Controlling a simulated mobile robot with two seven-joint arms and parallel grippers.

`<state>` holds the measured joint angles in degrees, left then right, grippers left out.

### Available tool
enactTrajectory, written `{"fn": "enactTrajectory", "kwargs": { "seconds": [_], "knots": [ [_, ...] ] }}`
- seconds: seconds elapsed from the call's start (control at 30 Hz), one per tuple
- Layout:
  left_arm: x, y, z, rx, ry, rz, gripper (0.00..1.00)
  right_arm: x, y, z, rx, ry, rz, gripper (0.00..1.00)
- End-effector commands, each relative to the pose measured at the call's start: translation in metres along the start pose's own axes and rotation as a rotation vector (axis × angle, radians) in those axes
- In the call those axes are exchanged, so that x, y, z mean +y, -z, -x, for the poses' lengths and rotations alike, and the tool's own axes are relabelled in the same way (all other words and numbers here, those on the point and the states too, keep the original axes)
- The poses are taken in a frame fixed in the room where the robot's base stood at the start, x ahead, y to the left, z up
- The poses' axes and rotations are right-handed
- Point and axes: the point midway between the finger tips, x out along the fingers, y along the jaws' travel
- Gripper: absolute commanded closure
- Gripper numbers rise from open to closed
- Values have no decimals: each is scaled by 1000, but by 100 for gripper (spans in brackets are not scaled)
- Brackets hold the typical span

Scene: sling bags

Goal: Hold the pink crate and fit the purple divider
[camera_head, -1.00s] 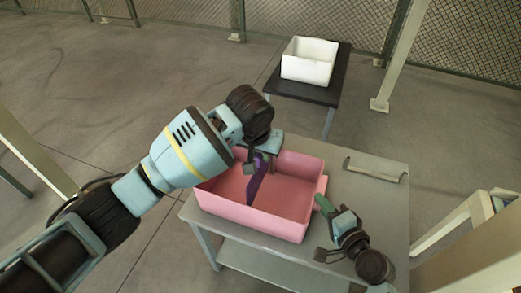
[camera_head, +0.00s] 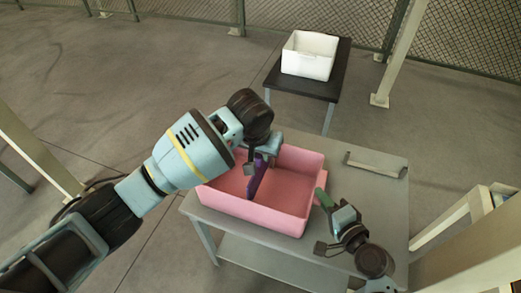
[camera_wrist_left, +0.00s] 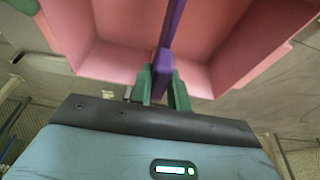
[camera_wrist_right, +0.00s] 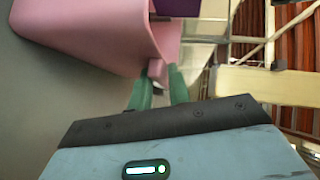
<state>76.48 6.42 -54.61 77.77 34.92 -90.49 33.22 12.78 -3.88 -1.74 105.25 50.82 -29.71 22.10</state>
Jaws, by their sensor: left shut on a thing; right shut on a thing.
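The pink crate (camera_head: 283,215) stands open on the grey table. My right gripper (camera_head: 323,197) is shut on a small pink tab on the crate's right side; in the right wrist view the tab (camera_wrist_right: 156,68) sits between the green fingertips (camera_wrist_right: 158,80). The purple divider (camera_head: 257,182) is inside the crate's outline, near its middle. My left gripper (camera_head: 262,158) is shut on the divider's upper part from above. The left wrist view shows the divider (camera_wrist_left: 172,28) running from between the fingers (camera_wrist_left: 163,78) into the crate. Whether its lower edge touches the floor cannot be told.
A white crate (camera_head: 308,58) stands on a dark small table (camera_head: 335,75) behind. A grey bar-shaped handle (camera_head: 375,165) lies along the grey table's (camera_head: 385,210) back right edge. A beige frame (camera_head: 455,222) stands at right.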

Motion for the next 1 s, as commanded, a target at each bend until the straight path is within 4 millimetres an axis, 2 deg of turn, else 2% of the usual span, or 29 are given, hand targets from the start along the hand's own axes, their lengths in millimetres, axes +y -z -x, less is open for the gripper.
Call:
{"fn": "enactTrajectory", "kwargs": {
  "seconds": [1.0],
  "knots": [
    [0,-6,-21,0,-1,-1,100,2,0,0,-2,-5,0,100]
  ]
}}
